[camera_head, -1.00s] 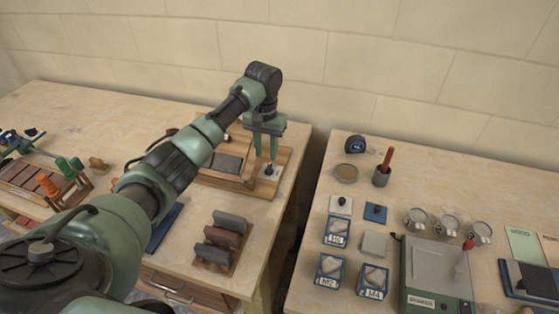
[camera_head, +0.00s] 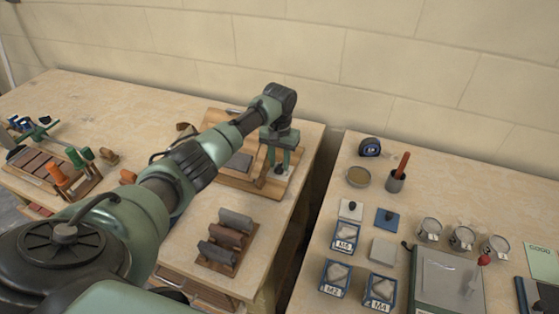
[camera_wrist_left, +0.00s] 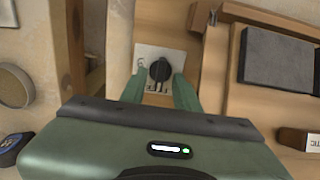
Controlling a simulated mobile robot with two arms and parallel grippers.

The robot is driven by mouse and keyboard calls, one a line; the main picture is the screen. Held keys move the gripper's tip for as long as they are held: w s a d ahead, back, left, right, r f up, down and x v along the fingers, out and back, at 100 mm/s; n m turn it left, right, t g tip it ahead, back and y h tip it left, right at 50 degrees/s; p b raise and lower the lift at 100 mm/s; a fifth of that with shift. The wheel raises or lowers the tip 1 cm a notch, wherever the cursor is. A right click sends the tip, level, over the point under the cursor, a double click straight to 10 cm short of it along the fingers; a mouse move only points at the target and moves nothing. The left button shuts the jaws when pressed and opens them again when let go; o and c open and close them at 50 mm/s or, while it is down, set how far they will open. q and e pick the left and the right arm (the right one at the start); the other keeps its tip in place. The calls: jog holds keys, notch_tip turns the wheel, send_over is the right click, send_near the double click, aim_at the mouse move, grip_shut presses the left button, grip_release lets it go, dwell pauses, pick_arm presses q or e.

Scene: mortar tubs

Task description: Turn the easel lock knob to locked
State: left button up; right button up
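The lock knob (camera_wrist_left: 160,70) is black and sits on a small white plate (camera_wrist_left: 147,53) with dark markings, fixed to the wooden easel (camera_head: 233,178). In the head view the knob (camera_head: 279,170) shows small and dark between my left gripper's fingers. My left gripper (camera_wrist_left: 159,82) points at the plate, with its two green fingers on either side of the knob. A gap shows between each finger and the knob, so it looks open. It also shows in the head view (camera_head: 278,162). The exact height of the fingertips over the plate is hard to tell. My right gripper is out of view.
A dark grey slab (camera_wrist_left: 277,60) lies on the easel beside the knob. A rack of grey and brown blocks (camera_head: 226,237) stands on the same table. A gap separates this table from the right one, which holds a round tin (camera_head: 358,177) and a blue tape measure (camera_head: 370,147).

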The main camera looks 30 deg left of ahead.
pick_arm(q)
grip_shut()
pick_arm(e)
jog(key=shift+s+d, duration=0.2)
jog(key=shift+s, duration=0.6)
pick_arm(q)
jog(key=shift+m, duration=0.3)
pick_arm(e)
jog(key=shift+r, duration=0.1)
pick_arm(q)
jog(key=m+p, duration=0.2)
jog(key=m, duration=0.1)
jog(key=shift+r, duration=0.15)
jog(key=m+p, duration=0.1)
jog(key=m, duration=0.4)
jog(key=shift+d, duration=0.15)
jog(key=m, duration=0.4)
jog(key=shift+d+p, duration=0.1)
jog(key=shift+p, duration=0.25)
jog(key=shift+m, duration=2.7)
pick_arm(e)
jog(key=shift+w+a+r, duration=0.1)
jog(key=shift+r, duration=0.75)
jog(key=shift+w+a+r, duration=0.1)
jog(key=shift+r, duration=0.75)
